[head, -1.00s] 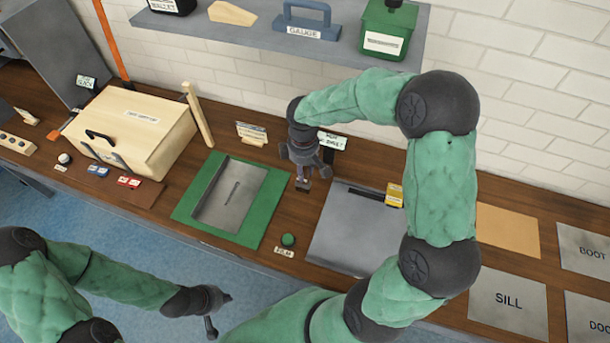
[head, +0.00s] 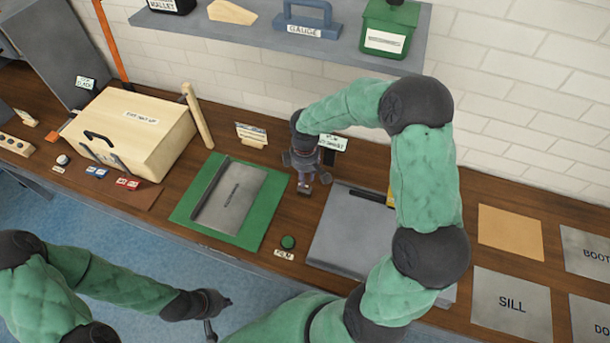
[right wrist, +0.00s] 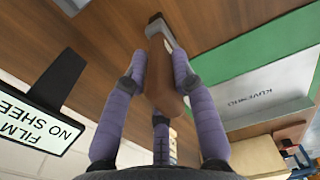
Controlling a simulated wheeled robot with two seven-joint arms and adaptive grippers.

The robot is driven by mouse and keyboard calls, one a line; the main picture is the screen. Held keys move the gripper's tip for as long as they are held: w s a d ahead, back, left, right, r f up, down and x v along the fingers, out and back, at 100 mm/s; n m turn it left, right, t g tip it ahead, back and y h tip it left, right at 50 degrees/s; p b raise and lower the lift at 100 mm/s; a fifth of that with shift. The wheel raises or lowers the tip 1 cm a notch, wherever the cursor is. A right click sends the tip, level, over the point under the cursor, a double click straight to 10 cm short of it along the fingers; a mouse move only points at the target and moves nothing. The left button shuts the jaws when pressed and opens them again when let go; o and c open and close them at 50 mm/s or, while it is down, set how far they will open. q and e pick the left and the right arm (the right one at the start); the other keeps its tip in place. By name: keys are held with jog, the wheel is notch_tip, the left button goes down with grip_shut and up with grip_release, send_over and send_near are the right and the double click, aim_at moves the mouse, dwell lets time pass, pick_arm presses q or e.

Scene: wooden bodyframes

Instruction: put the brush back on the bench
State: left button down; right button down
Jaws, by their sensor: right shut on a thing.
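The brush has a brown wooden handle (right wrist: 160,85) with a grey band at its far end in the right wrist view. My right gripper (right wrist: 160,85) is shut on it, with purple fingers around the handle. In the head view my right gripper (head: 304,178) is over the wooden bench (head: 285,215), between the green mat and the grey plate. The brush shows only as a small piece below the fingers, and I cannot tell whether it touches the bench. My left gripper (head: 216,314) is in front of the bench, over the blue floor, with its fingers apart and empty.
A green mat (head: 188,205) bearing a metal plate lies left of my right gripper. A grey plate (head: 345,235) lies to its right. A small sign (head: 333,142) stands behind it. A wooden box (head: 135,130) stands further left.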

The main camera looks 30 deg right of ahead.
jog(key=c, duration=1)
grip_release()
jog(key=shift+f, duration=0.1)
jog(key=shift+r, duration=0.6)
notch_tip(320, 180, up, 7)
jog(key=shift+f+p, duration=0.15)
jog(key=shift+p, duration=0.75)
